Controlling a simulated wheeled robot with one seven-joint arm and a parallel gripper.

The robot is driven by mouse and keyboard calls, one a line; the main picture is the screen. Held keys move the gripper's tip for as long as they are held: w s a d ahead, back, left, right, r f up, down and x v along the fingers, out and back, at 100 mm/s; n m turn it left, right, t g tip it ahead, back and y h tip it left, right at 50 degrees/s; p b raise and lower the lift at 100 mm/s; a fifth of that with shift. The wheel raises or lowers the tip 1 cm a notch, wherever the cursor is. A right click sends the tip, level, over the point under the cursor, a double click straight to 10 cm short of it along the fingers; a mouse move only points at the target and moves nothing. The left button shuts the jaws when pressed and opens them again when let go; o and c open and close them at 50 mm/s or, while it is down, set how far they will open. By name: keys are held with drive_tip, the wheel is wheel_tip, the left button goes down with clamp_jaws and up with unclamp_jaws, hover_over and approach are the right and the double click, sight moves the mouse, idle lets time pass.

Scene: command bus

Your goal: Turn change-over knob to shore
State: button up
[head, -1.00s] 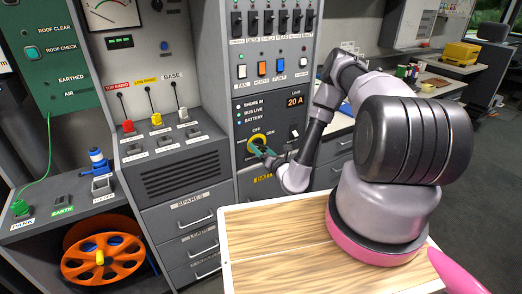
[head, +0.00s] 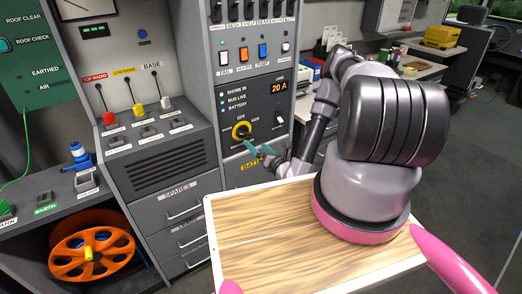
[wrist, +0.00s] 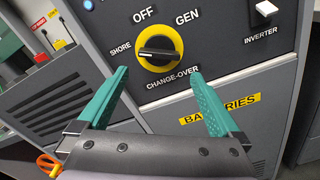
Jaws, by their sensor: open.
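The change-over knob (wrist: 158,54) is a black bar handle on a yellow round plate, in the middle of the wrist view. Its bar lies roughly level in that view, with a pale mark at its left end toward the SHORE label (wrist: 120,47). The OFF label (wrist: 144,14) is above it and the GEN label (wrist: 187,17) is above right. In the head view the knob (head: 241,130) shows on the grey panel. My gripper (wrist: 159,73) has green fingers, spread apart and empty, with the tips just below the knob in the wrist view. In the head view my gripper (head: 258,150) is right of and below the knob, apart from it.
An inverter switch (wrist: 264,10) is right of the knob. A row of rocker switches (head: 254,52) is above the panel. A wooden-topped surface (head: 270,230) lies below my arm. An orange reel (head: 92,250) stands at lower left.

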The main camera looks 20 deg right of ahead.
drive_tip(key=shift+v, duration=1.4)
wheel_tip(320, 180, up, 10)
drive_tip(key=w+a+n+g+y, duration=0.1)
drive_tip(key=w+a+n+y, duration=0.2)
drive_tip(key=n+y, duration=0.25)
drive_tip(key=s+a+r+n+g+y, duration=0.3)
drive_tip(key=s+a+r+n+g, duration=0.1)
drive_tip(key=r+n+g, duration=0.6)
drive_tip(key=s+a+r+n+g+y, duration=0.3)
drive_tip(key=s+r+n+g, duration=0.25)
drive_tip(key=r+n, duration=0.4)
drive_tip(key=s+d+r+n+t+h, duration=0.2)
drive_tip(key=s+d+r+n+h, duration=0.1)
drive_tip(key=r, duration=0.4)
drive_tip(key=s+d+r+n+t+h, duration=0.2)
drive_tip(key=s+d+r+n+h, duration=0.1)
drive_tip(key=s+d+r+h, duration=0.2)
drive_tip(key=s+d+r+n+t+h, duration=0.2)
drive_tip(key=s+d+r+n+h, duration=0.1)
drive_tip(key=r+h, duration=0.4)
wheel_tip(320, 180, up, 2)
drive_tip(key=shift+s+d+r, duration=0.1)
drive_tip(key=shift+s+d, duration=0.6)
drive_tip(key=shift+s, duration=0.35)
